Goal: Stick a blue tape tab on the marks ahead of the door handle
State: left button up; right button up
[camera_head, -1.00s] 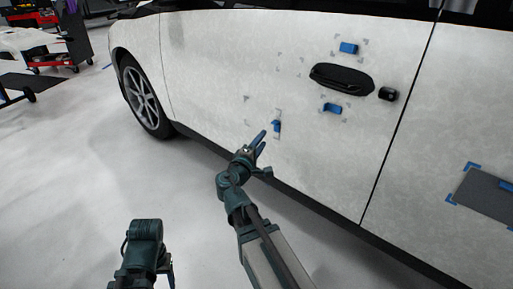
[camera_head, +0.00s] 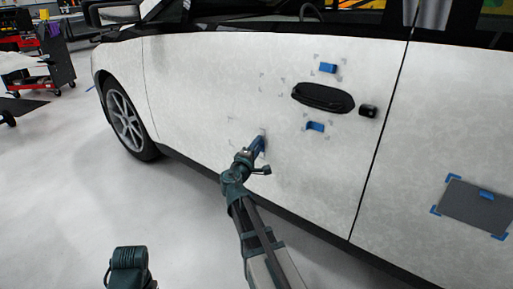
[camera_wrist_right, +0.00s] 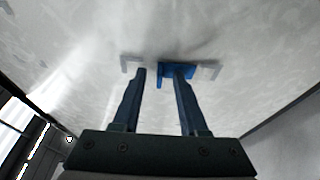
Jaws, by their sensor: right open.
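My right gripper (camera_head: 259,146) is at the white door panel, below and left of the black door handle (camera_head: 323,98). It also shows in the right wrist view (camera_wrist_right: 160,75), open, with its two fingers apart. A blue tape tab (camera_wrist_right: 178,70) lies against the panel there, between two pale corner marks (camera_wrist_right: 130,63). The right finger overlaps the tab and the left finger is clear of it. I cannot tell if they touch. In the head view the gripper mostly hides this tab.
Blue tabs sit above (camera_head: 327,68) and below (camera_head: 316,127) the handle, amid grey marks. A dark panel (camera_head: 475,208) with blue corners is on the rear door. A red tool cart (camera_head: 30,80) stands far left. The floor beside the car is open.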

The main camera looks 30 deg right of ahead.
grip_shut()
jog(key=shift+s+a, duration=0.3)
jog(key=shift+a, duration=0.35)
dwell(2.4)
jog(key=s+a, duration=0.2)
jog(key=a, duration=0.4)
jog(key=shift+s+a, duration=0.15)
jog(key=shift+s, duration=0.15)
dwell(0.6)
notch_tip(320, 180, up, 23)
jog(key=s+d+m+g+h+p, duration=0.1)
jog(key=m+g+h+p, duration=0.1)
jog(key=m+p, duration=0.8)
jog(key=s+d+m+g+h+p, duration=0.1)
jog(key=m+g+h+p, duration=0.1)
jog(key=m+p, duration=0.8)
jog(key=shift+s+d+f+m, duration=0.2)
jog(key=shift+s+d+m, duration=0.1)
jog(key=shift+m, duration=0.5)
